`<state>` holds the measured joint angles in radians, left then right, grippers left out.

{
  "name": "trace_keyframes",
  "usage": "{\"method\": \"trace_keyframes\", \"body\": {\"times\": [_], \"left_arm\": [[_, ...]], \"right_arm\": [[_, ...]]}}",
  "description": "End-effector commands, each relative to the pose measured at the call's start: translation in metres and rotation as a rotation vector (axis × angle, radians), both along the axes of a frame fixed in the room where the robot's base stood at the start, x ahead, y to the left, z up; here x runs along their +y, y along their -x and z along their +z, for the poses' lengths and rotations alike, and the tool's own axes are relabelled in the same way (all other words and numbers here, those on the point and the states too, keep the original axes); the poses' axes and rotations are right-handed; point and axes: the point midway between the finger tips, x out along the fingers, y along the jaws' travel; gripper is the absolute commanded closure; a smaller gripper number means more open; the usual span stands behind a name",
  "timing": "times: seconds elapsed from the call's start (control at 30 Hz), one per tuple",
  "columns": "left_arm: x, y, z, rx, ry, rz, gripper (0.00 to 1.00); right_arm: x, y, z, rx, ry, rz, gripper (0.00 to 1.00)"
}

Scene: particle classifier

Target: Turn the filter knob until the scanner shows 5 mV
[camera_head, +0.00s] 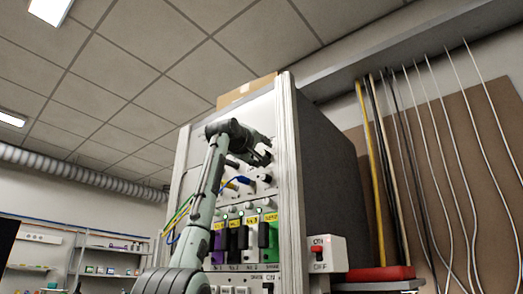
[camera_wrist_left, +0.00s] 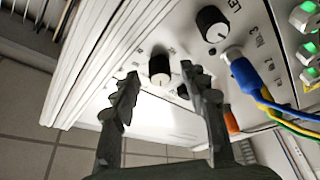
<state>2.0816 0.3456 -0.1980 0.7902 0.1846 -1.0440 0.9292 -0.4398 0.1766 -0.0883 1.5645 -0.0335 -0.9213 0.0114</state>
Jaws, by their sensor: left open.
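A white instrument panel with black knobs faces me in the rack. In the left wrist view, one knob (camera_wrist_left: 159,68) with a pale cap shows between the fingertips of my left gripper (camera_wrist_left: 160,78). My left gripper also shows in the head view (camera_head: 264,150), in front of the rack's upper panel. It is open, with a finger on either side of that knob; I cannot tell whether they touch it. Another knob (camera_wrist_left: 212,23) sits beside lettering starting "LE". A third dark knob is partly hidden by the right-hand finger. I cannot read which is the filter knob. No scanner reading is legible.
A blue plug (camera_wrist_left: 240,70) with cables sits close to the gripper. Coloured modules (camera_head: 240,238) with green lights are lower in the rack. A box with a red switch (camera_head: 318,253) stands to the right. Cables hang on the brown board (camera_head: 455,175).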

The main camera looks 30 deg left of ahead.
Motion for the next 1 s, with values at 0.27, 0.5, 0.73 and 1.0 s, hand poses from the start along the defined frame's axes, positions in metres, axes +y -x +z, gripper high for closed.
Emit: {"method": "trace_keyframes", "body": {"times": [0.27, 0.5, 0.73, 1.0], "left_arm": [[0.0002, -0.0026, 0.0006, -0.001, 0.000, -0.001, 0.56], [0.0001, -0.0026, 0.0005, -0.001, 0.000, -0.001, 0.72], [0.0002, -0.0026, 0.0004, 0.000, 0.000, 0.000, 1.00], [0.0008, -0.0028, -0.0002, 0.000, -0.018, 0.000, 1.00]], "right_arm": [[-0.0015, 0.0039, -0.0057, 0.004, 0.004, 0.006, 1.00], [-0.0014, 0.0039, -0.0056, 0.004, 0.004, 0.006, 1.00], [-0.0014, 0.0038, -0.0056, 0.005, 0.004, 0.005, 1.00], [-0.0013, 0.0037, -0.0055, 0.005, 0.004, 0.005, 1.00]]}}
